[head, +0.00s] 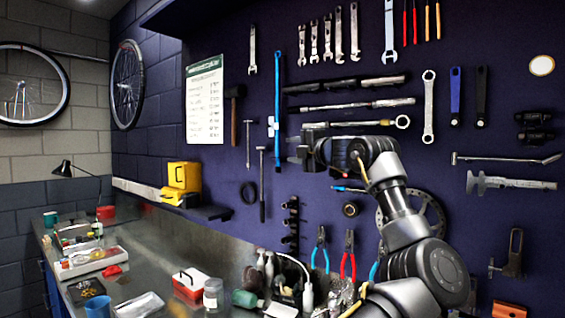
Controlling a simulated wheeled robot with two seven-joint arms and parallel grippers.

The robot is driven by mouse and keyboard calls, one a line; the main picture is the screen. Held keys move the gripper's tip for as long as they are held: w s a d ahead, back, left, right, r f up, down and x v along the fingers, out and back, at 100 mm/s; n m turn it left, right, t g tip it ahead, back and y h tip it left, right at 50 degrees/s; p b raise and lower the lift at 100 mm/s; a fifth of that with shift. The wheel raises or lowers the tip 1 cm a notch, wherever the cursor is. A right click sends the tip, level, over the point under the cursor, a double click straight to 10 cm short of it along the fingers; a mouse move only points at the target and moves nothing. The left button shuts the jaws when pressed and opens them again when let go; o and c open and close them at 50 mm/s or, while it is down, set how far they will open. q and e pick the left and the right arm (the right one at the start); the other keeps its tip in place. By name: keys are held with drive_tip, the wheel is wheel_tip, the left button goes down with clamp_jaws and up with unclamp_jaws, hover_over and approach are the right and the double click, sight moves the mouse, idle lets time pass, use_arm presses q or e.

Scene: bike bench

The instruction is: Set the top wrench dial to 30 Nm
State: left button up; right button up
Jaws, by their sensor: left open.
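Three long wrenches hang level, one above another, on the dark blue wall. The top wrench (345,85) is mostly black; its dial setting is too small to read. The middle wrench (358,104) is slim and silver. The bottom wrench (350,124) has a ring end at right and a dark left end close to my gripper. My left gripper (296,148) is open, pointing left near the wall, below the left ends of the wrenches. It appears empty; contact with the wall tools cannot be told. My right gripper is out of view.
A blue upright tool (277,95) and a hammer (262,180) hang left of the gripper. A white chart (205,100) is further left. A yellow box (183,180) stands on a small shelf. Below, the bench (150,255) carries bottles, trays and a red-and-white box (190,282).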

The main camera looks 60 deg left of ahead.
use_arm(q)
drive_tip(key=shift+s+a+f+n+g+b, duration=0.15)
drive_tip(key=shift+s+a+f, duration=0.15)
drive_tip(key=shift+a, duration=0.15)
drive_tip(key=shift+s+a+f+n+g+b, duration=0.1)
drive_tip(key=shift+s+a+f+n+g, duration=0.15)
drive_tip(key=shift+a, duration=0.2)
drive_tip(key=shift+s+a+f+n+g+b, duration=0.1)
drive_tip(key=shift+s+a+f, duration=0.2)
drive_tip(key=shift+a, duration=0.15)
